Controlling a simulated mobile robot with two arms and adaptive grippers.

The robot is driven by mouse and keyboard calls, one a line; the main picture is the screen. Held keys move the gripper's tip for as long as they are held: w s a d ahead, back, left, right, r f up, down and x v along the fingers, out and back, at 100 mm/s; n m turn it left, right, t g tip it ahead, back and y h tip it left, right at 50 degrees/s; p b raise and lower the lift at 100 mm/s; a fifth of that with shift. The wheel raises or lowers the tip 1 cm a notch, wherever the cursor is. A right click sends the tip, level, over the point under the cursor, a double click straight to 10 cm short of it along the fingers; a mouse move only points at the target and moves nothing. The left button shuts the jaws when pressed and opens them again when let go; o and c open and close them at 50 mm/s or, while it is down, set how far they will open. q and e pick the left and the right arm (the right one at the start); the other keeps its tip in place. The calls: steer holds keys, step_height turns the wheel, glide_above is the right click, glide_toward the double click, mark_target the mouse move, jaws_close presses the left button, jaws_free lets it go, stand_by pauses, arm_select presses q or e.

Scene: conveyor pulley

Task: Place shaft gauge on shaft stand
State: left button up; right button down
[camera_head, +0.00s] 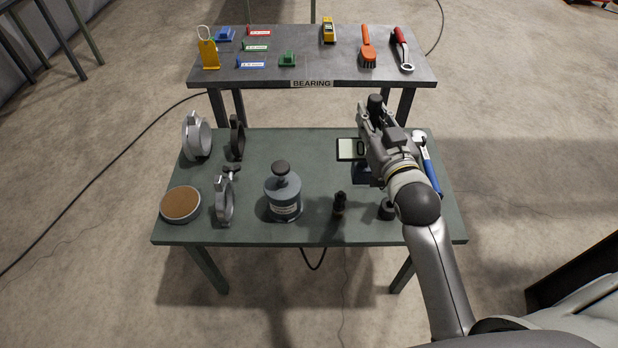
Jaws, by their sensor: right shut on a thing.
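My right gripper (377,117) reaches over the right part of the green table (310,233). It is shut on a small dark thing (376,101), which shows at its tip; I cannot tell whether this is the shaft gauge. I cannot tell for sure which thing is the shaft stand. A digital device with a pale display (350,149) is partly hidden behind the gripper. A small black upright piece (340,203) and a short black cylinder (387,210) stand near the table's front edge. My left gripper is not in view.
The back table (312,76), labelled BEARING, holds tools and coloured blocks.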

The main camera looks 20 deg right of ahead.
steer(key=shift+w+d+r, duration=0.2)
steer(key=shift+w, duration=0.1)
steer(key=shift+w+f, duration=0.1)
steer(key=shift+w, duration=0.15)
steer(key=w+a+f+b, duration=0.1)
steer(key=w+a+f, duration=0.6)
steer(key=w+f, duration=0.4)
steer(key=shift+w+f, duration=0.25)
steer(key=shift+f, duration=0.55)
steer(key=c, duration=1.6)
jaws_free()
steer(key=shift+f, duration=0.3)
steer(key=o, duration=0.4)
steer(key=shift+s, duration=0.1)
steer(key=shift+c, duration=0.2)
steer(key=shift+r, duration=0.15)
